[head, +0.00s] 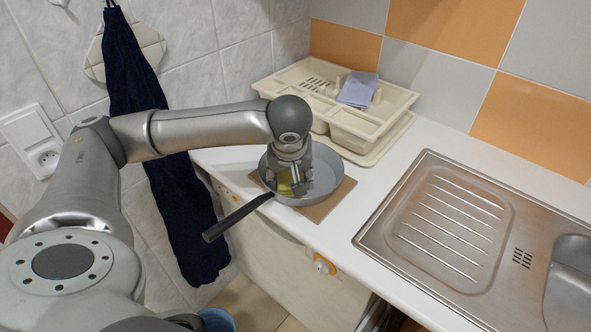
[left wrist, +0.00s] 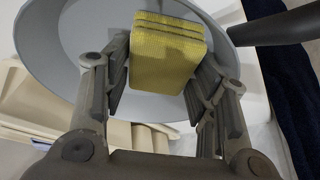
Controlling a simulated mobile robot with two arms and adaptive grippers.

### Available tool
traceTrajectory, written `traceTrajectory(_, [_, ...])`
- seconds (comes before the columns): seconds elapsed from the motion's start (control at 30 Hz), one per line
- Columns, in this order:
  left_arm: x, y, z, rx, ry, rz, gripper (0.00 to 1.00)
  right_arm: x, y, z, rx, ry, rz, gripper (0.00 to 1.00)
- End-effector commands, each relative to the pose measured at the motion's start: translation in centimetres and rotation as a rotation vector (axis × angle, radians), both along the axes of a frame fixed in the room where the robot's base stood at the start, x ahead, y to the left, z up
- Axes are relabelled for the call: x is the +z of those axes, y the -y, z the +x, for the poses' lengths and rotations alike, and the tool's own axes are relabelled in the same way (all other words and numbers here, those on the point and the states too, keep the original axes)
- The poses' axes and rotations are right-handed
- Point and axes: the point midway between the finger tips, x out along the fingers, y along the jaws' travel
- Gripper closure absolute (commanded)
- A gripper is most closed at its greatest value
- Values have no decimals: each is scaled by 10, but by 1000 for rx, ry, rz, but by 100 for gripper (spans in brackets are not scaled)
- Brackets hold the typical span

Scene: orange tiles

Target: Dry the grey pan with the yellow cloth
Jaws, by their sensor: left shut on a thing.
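The grey pan (head: 328,179) sits on a brown board on the white counter, its dark handle (head: 238,217) pointing to the lower left over the counter's front edge. My left gripper (head: 292,187) points down into the pan. It is shut on the folded yellow cloth (left wrist: 168,55), which shows between the fingers in the left wrist view. In the head view only a small part of the cloth (head: 285,188) shows. The cloth is over the pan's inside (left wrist: 90,45); whether it touches the bottom is hard to tell. My right gripper is not in view.
A cream dish rack (head: 344,132) with a blue-grey cloth (head: 358,89) stands behind the pan. A steel sink with a ribbed drainer (head: 450,225) is at the right. A dark blue towel (head: 130,70) hangs on the left wall. Free white counter lies between pan and sink.

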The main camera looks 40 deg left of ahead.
Motion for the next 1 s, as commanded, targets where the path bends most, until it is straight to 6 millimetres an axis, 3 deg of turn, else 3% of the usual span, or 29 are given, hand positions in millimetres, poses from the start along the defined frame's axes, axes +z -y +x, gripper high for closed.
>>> traceTrajectory(0.33, [4,0,-1,-1,-3,-1,66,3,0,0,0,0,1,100])
traceTrajectory(1.0, [73,0,0,-1,3,0,66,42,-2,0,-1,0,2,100])
